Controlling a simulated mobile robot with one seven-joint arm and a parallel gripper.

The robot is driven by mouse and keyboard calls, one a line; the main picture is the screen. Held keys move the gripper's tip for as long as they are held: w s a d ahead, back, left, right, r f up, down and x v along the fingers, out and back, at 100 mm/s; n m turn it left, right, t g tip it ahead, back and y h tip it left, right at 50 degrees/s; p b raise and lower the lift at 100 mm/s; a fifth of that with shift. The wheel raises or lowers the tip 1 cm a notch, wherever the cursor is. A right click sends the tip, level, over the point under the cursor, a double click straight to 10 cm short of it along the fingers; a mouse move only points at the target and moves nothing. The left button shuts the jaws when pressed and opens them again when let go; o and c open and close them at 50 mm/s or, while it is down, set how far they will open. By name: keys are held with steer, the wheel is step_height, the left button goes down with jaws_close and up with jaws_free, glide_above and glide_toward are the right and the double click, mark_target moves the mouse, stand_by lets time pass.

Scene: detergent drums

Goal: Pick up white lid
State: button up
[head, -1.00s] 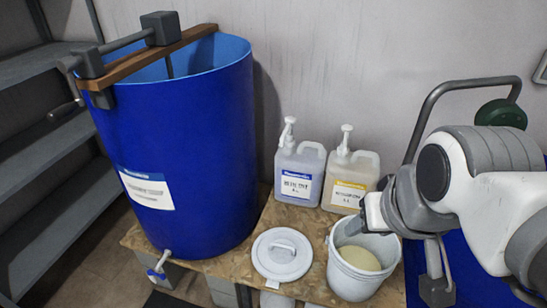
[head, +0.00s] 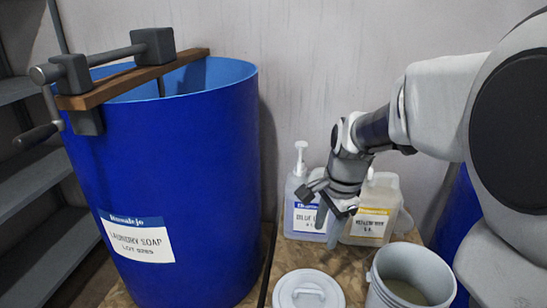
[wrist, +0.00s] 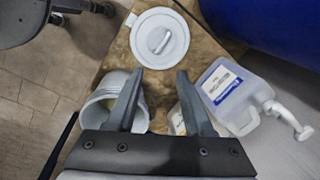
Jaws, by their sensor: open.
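The white lid (head: 308,291) is a round disc with a raised bar handle. It lies flat on the wooden board at the bottom of the head view, between the blue drum and the bucket. In the wrist view the lid (wrist: 160,38) lies whole beyond the fingertips, its handle running slantwise. My gripper (head: 335,232) is open and empty, above the board in front of the two jugs. In the wrist view my gripper's fingers (wrist: 159,80) are spread apart, pointing toward the lid without touching it.
A large blue drum (head: 165,190) with a crank on top stands left. A white bucket (head: 412,272) with pale contents stands right of the lid. Two pump jugs, one blue-labelled (head: 303,215) and one yellow-labelled (head: 371,222), stand behind.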

steer(key=w+f+m+g+b, duration=0.2)
steer(key=w+f+m+b, duration=0.3)
steer(key=f, duration=0.9)
steer(key=m+b, duration=0.1)
steer(key=b, duration=0.2)
glide_above(310, 289)
steer(key=shift+h, duration=0.4)
steer(key=f, duration=1.1)
steer(key=shift+s+d, duration=0.1)
steer(key=shift+d, duration=0.15)
steer(key=shift+a+f+b, duration=0.15)
steer(key=shift+f+b, duration=0.55)
steer(key=shift+f, duration=0.85)
steer(key=shift+a+f+b, duration=0.1)
steer(key=shift+f+b, duration=0.55)
steer(key=shift+f, duration=0.85)
jaws_close()
steer(key=shift+r, duration=0.1)
